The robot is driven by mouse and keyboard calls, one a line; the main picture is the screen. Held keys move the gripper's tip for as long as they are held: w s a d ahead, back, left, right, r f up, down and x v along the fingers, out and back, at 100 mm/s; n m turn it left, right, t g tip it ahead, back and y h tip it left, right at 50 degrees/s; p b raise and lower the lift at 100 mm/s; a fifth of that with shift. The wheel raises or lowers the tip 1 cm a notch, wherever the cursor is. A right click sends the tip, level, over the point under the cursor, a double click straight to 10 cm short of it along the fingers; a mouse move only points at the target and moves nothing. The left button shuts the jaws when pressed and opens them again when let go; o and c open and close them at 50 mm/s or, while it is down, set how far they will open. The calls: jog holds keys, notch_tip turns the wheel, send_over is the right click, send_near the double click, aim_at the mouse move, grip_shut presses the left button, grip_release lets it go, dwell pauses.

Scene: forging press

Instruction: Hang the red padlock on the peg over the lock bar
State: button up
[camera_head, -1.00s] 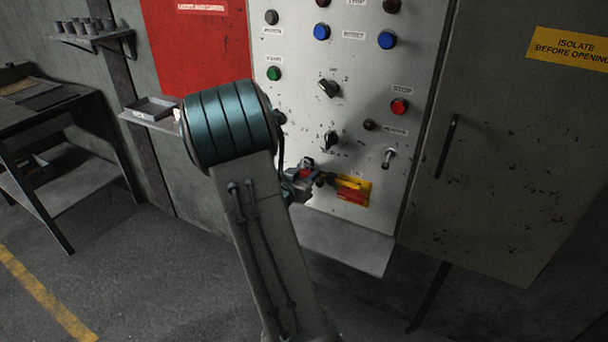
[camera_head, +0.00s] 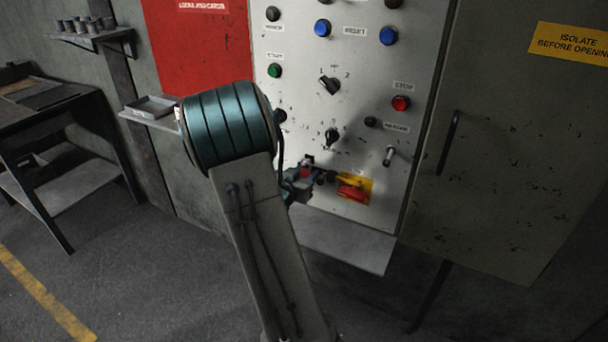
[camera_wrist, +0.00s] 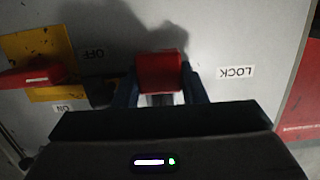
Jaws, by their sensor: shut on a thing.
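The red padlock (camera_wrist: 160,74) is between the two fingers of my gripper (camera_wrist: 160,94) in the wrist view, close in front of the grey panel. The fingers are shut on it. In the head view the padlock (camera_head: 305,171) is a small red patch at my gripper (camera_head: 312,179), partly hidden by my arm. The red isolator handle (camera_head: 351,193) on its yellow plate is just right of my gripper; the handle also shows at the left in the wrist view (camera_wrist: 33,77). A LOCK label (camera_wrist: 236,72) is beside the padlock. I cannot make out the peg or lock bar.
The panel carries several buttons and knobs, with a toggle lever (camera_head: 389,156) right of my gripper. A ledge (camera_head: 340,240) juts out below. A small tray (camera_head: 152,108) on a shelf and a workbench (camera_head: 45,105) stand to the left.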

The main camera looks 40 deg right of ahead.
jog(key=shift+s+d, duration=0.1)
jog(key=shift+d, duration=0.05)
jog(key=o, duration=1.1)
jog(key=shift+f, duration=0.1)
jog(key=shift+s+a+f, duration=0.2)
jog(key=f+v, duration=0.1)
jog(key=v, duration=0.9)
jog(key=shift+a+p, duration=0.35)
jog(key=shift+a, duration=0.15)
jog(key=shift+f, duration=0.1)
dwell(0.6)
